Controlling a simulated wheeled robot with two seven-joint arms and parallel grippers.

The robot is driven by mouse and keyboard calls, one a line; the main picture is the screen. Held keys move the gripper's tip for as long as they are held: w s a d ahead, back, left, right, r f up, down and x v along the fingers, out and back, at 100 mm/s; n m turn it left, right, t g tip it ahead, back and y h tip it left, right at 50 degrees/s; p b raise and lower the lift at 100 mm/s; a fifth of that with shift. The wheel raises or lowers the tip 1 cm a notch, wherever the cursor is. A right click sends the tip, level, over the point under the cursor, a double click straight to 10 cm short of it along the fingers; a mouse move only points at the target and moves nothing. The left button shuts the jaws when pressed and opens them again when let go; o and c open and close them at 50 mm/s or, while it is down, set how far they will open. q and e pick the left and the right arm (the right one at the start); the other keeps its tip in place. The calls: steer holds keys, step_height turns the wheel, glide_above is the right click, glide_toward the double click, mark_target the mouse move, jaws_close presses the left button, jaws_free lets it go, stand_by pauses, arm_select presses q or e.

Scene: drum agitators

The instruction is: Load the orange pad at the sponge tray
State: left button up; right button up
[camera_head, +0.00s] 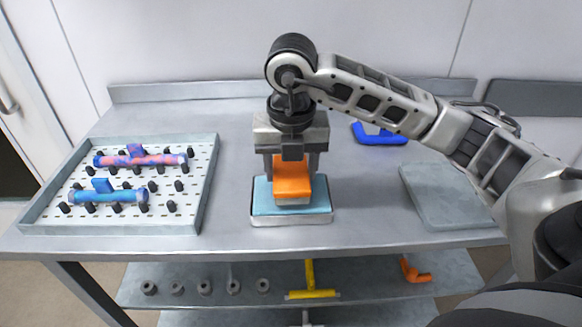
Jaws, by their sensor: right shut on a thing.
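The orange pad (292,181) is a block with a pale lower layer. My right gripper (291,170) points straight down with one finger on each side of the pad and is shut on it. The sponge tray (270,219) is a shallow grey tray with a light blue sponge surface (263,200), near the table's front edge. The pad is over the middle of the blue surface; whether it touches the sponge or hangs just above it, I cannot tell. My left gripper is not in view.
A white pegged tray (110,219) on the left holds a pink-and-blue tube (140,160) and a blue tube (107,196). A blue bracket (379,134) lies behind my right arm. A grey mat (447,194) lies on the right. A lower shelf holds several rings and a yellow T-shaped tool (312,293).

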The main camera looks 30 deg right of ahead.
mark_target(291, 173)
steer(key=shift+r+p, duration=1.15)
steer(key=shift+r, duration=0.8)
steer(key=shift+r+p, duration=0.5)
steer(key=shift+r, duration=0.25)
